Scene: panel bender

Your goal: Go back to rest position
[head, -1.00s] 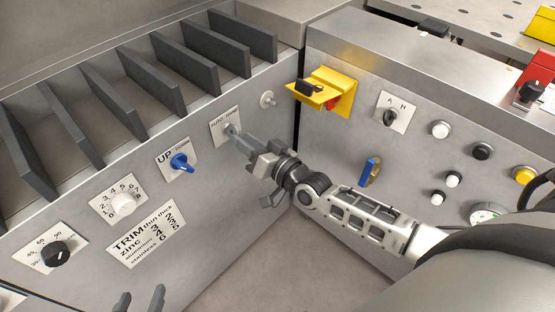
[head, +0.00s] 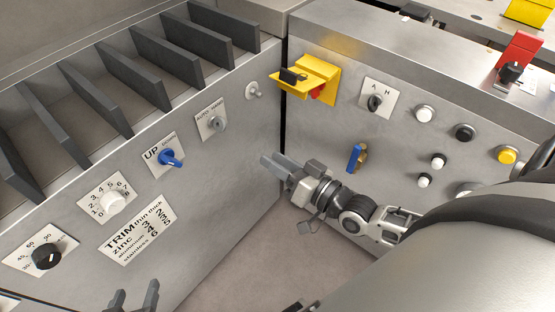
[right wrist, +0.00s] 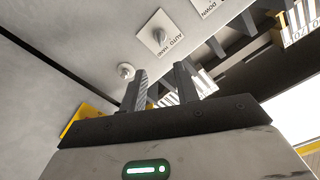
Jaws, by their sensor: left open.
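My right gripper (head: 274,166) is in the middle of the head view, in front of the grey panels and clear of the AUTO/HAND switch (head: 216,123). In the right wrist view my right gripper's fingers (right wrist: 163,85) stand apart with nothing between them. That view also shows the AUTO/HAND switch (right wrist: 159,36) beyond the fingertips. My left gripper (head: 134,296) shows only its two fingertips at the bottom edge of the head view. They are apart and empty, below the TRIM label.
The left panel carries a blue UP/DOWN switch (head: 170,158), a white dial (head: 112,202) and a black dial (head: 46,256). The right panel carries a yellow bracket (head: 308,77), a blue key-like part (head: 354,157) and several buttons. Open floor (head: 240,270) lies below.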

